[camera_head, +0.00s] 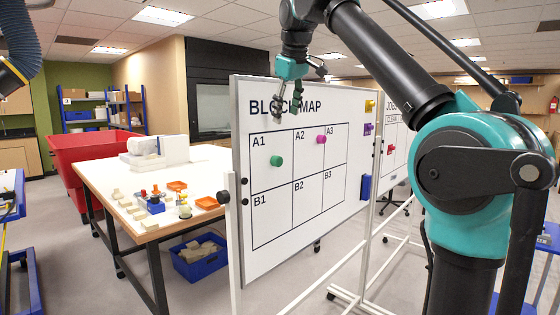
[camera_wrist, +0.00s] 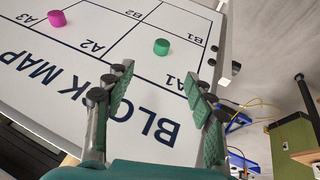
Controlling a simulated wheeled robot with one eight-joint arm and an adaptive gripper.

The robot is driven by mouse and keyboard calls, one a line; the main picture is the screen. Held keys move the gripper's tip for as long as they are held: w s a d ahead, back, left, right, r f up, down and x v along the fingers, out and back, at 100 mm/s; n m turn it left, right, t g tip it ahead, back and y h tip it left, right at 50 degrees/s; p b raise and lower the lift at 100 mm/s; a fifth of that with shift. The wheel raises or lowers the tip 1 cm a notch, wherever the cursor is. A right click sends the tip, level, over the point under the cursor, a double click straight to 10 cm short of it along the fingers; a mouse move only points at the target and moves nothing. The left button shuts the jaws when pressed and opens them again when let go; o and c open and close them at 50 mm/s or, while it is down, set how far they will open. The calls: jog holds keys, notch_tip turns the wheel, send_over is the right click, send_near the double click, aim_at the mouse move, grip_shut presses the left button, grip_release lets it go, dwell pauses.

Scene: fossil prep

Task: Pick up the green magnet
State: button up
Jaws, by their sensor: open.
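The green magnet (camera_head: 276,161) is a short round knob on the upright whiteboard (camera_head: 300,225), in the lower right part of cell A1. It also shows in the wrist view (camera_wrist: 161,47), beyond my fingertips and roughly between them sideways. My gripper (camera_head: 300,95) is at the top of the board, above the magnet, by the "BLOCK MAP" heading. In the wrist view my gripper (camera_wrist: 160,85) has its two fingers spread wide with nothing between them. It appears apart from the magnet.
A magenta magnet (camera_head: 321,139) is near the A2/A3 line. Yellow (camera_head: 370,105) and purple (camera_head: 368,128) pieces and a blue holder (camera_head: 366,187) are at the board's right edge. A white table (camera_head: 205,165) with small items stands left; a blue bin (camera_head: 200,257) is on the floor.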

send_over(279, 159)
jog(key=s+d, duration=0.1)
jog(key=s, duration=0.1)
notch_tip(279, 159, down, 10)
jog(key=shift+s+x, duration=0.15)
jog(key=shift+x, duration=1.2)
jog(key=shift+s+x, duration=0.2)
jog(key=shift+x, duration=1.15)
jog(key=shift+f, duration=0.15)
jog(key=shift+c, duration=0.6)
jog(key=c, duration=1)
jog(key=shift+c, duration=0.2)
jog(key=shift+s+d+r, duration=0.1)
jog(key=shift+r, duration=0.55)
notch_tip(279, 159, up, 6)
jog(key=shift+f, duration=0.15)
jog(key=s+d, duration=1.2)
jog(key=d, duration=0.3)
jog(key=shift+d, duration=0.25)
